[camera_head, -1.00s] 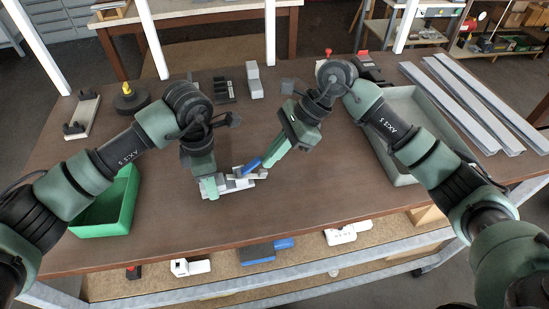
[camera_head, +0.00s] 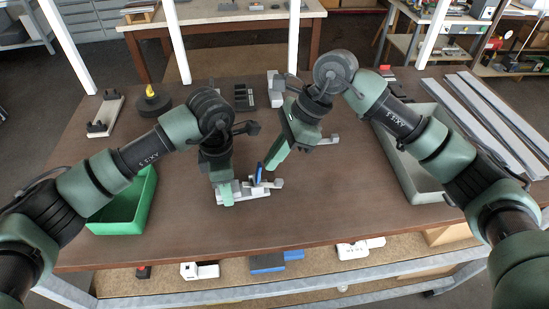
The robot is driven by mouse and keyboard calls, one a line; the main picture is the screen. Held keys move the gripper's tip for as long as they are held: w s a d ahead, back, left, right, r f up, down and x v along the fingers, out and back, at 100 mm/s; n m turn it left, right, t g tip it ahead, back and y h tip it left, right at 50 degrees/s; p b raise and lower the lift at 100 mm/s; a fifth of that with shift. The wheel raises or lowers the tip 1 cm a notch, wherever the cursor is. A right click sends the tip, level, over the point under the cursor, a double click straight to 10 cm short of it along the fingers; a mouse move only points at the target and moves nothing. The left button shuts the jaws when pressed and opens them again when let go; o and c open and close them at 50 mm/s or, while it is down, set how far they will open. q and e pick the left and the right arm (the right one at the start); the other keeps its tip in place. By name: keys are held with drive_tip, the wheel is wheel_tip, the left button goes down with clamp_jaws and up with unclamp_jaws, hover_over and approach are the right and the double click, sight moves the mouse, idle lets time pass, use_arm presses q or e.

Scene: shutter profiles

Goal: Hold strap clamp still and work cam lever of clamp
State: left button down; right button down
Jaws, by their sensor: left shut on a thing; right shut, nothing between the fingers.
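The strap clamp (camera_head: 250,191) is a light grey metal piece lying on the brown bench in front of me. Its blue cam lever (camera_head: 259,173) stands nearly upright near the clamp's right part. My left gripper (camera_head: 227,193) is shut on the clamp's left end, from above. My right gripper (camera_head: 270,166) is shut and empty, its green fingers slanting down close to the right side of the lever. I cannot tell whether it touches the lever. The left gripper hides part of the clamp's left end.
A green bin (camera_head: 141,218) stands at the left and a grey tray (camera_head: 397,166) at the right, beside long grey profiles (camera_head: 500,110). A black disc with a yellow knob (camera_head: 153,103) and black blocks (camera_head: 244,97) sit behind. The bench front is clear.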

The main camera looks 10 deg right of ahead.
drive_tip(key=shift+r, duration=0.55)
drive_tip(key=shift+r, duration=0.1)
drive_tip(key=v, duration=1.1)
drive_tip(key=shift+d+r, duration=0.25)
drive_tip(key=shift+r, duration=0.1)
